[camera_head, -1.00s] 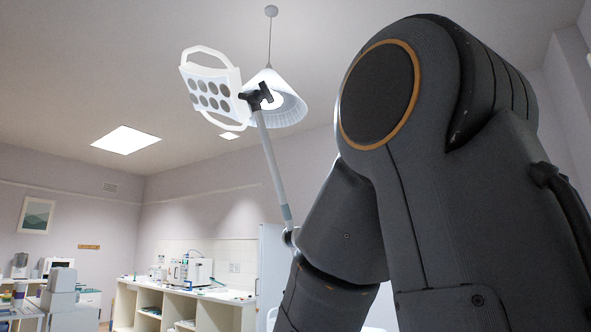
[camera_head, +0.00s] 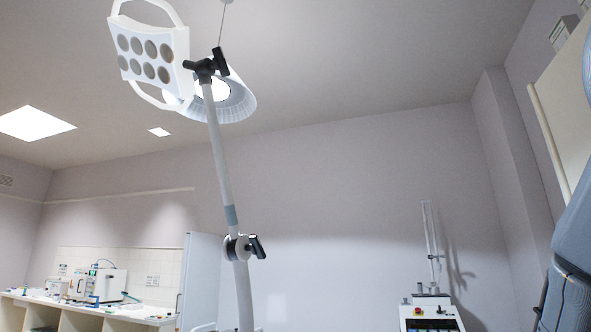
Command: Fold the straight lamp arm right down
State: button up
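The straight lamp arm (camera_head: 220,160) is a light grey pole standing nearly upright, leaning a little left toward its top. At its top a dark clamp (camera_head: 207,67) joins it to the white lamp head (camera_head: 150,55), which has several round lights and loop handles. At its lower end is a round joint with a dark lever knob (camera_head: 254,247). A lower pole (camera_head: 243,295) runs down from that joint out of the frame. My gripper is not in view.
A cone-shaped ceiling lamp (camera_head: 235,98) hangs behind the lamp head. A counter with equipment (camera_head: 95,285) stands at the lower left. A device with a tall column (camera_head: 432,318) stands at the lower right. A blue-grey padded shape (camera_head: 572,250) fills the right edge.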

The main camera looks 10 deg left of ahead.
aim_at(202, 69)
jog(key=z, duration=0.2)
jog(key=i, duration=0.55)
jog(key=u, duration=0.05)
jog(key=k, duration=0.55)
jog(key=u, duration=1.4)
